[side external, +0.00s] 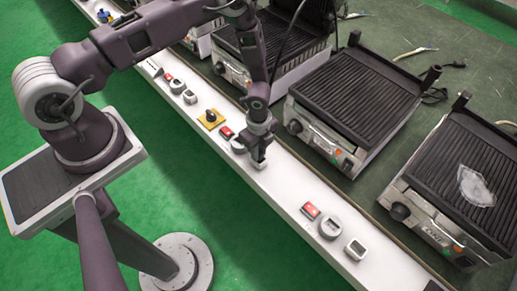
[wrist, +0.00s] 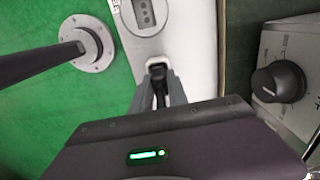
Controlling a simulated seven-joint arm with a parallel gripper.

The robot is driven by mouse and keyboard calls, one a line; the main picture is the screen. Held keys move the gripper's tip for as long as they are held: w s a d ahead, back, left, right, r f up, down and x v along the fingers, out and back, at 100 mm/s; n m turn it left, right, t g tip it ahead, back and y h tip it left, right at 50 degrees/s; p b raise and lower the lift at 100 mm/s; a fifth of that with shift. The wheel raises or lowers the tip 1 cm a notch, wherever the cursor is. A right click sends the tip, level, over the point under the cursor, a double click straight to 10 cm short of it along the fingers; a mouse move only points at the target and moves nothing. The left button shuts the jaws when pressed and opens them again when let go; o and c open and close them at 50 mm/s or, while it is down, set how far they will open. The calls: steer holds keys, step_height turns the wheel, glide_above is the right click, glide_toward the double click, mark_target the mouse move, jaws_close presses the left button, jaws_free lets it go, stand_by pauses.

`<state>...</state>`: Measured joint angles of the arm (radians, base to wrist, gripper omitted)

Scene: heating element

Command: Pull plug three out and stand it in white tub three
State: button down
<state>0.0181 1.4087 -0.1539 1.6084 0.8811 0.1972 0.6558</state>
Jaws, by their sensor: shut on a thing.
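My gripper (side external: 258,150) points down at the white strip in the side view, just above a small white square tub (side external: 260,165). In the wrist view my gripper (wrist: 158,88) is shut on a dark plug (wrist: 159,76). A white piece that looks like the tub's rim (wrist: 157,62) shows just beyond the fingertips. The plug is hidden in the side view. I cannot tell whether it is inside the tub or just above it. A round pale socket (side external: 238,147) sits beside the gripper. A grey socket with holes (wrist: 146,12) shows at the top of the wrist view.
The white strip (side external: 285,192) also carries a red switch (side external: 226,132), a yellow plate with a black knob (side external: 210,118), and, to the right, another red switch (side external: 310,211), round socket (side external: 330,228) and tub (side external: 355,249). Black-ribbed grills (side external: 355,95) stand behind the strip.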

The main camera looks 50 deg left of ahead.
steer(key=shift+f, duration=0.25)
steer(key=c, duration=1.2)
jaws_free()
step_height(320, 180, up, 7)
steer(key=shift+r, duration=0.1)
